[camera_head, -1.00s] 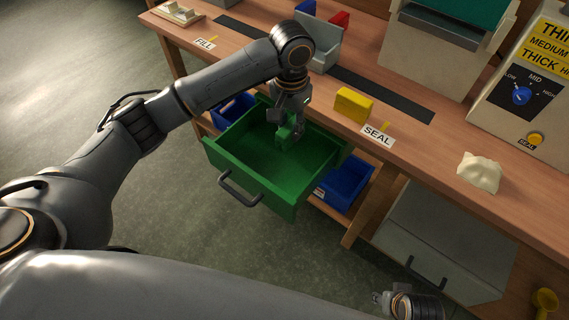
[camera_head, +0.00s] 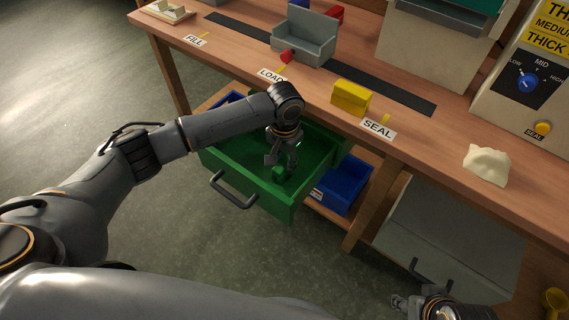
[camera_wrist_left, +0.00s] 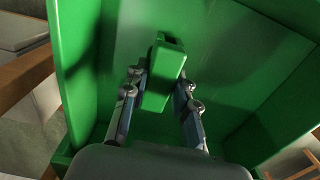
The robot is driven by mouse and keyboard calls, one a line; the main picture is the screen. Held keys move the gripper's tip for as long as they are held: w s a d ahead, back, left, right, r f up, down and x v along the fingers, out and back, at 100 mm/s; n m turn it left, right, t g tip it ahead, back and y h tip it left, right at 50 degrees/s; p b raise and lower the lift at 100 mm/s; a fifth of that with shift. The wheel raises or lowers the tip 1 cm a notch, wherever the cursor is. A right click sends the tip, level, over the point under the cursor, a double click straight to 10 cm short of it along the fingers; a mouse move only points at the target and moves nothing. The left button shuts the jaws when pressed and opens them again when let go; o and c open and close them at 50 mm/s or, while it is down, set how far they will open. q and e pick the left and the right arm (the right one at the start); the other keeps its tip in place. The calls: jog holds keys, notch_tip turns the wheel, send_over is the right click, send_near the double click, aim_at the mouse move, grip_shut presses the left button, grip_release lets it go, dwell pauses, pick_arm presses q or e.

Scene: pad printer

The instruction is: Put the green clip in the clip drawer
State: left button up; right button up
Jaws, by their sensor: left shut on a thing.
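The green clip (camera_head: 279,173) is between the fingers of my left gripper (camera_head: 283,162), low inside the open green drawer (camera_head: 238,176). In the left wrist view the clip (camera_wrist_left: 162,72) stands out beyond the fingertips of my left gripper (camera_wrist_left: 160,90), which are shut on it. The drawer's green walls (camera_wrist_left: 83,75) surround it there. I cannot tell whether the clip touches the drawer floor. My right gripper (camera_head: 404,302) shows only in part at the bottom right, away from the drawer, and its fingers are too small to read.
Blue bins (camera_head: 343,186) sit on the shelf beside the drawer. The wooden worktop (camera_head: 225,66) above holds a grey holder (camera_head: 305,42), a small red piece (camera_head: 287,57), a yellow block (camera_head: 350,98) and a cream bag (camera_head: 487,164). A grey drawer (camera_head: 440,240) is lower right.

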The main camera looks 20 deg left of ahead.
aim_at(285, 162)
pick_arm(q)
jog(key=shift+f, duration=0.1)
pick_arm(e)
jog(key=shift+r, duration=0.1)
pick_arm(q)
jog(key=o, duration=0.8)
notch_tip(285, 162, up, 4)
jog(key=shift+r+p, duration=0.2)
jog(key=shift+p, duration=0.7)
notch_tip(285, 162, up, 8)
jog(key=shift+f+p, duration=0.1)
jog(key=shift+p, duration=1)
pick_arm(e)
jog(key=s+x, duration=0.1)
jog(key=x, duration=0.7)
jog(key=shift+f+g, duration=0.3)
jog(key=shift+f, duration=0.15)
jog(key=shift+a, duration=0.15)
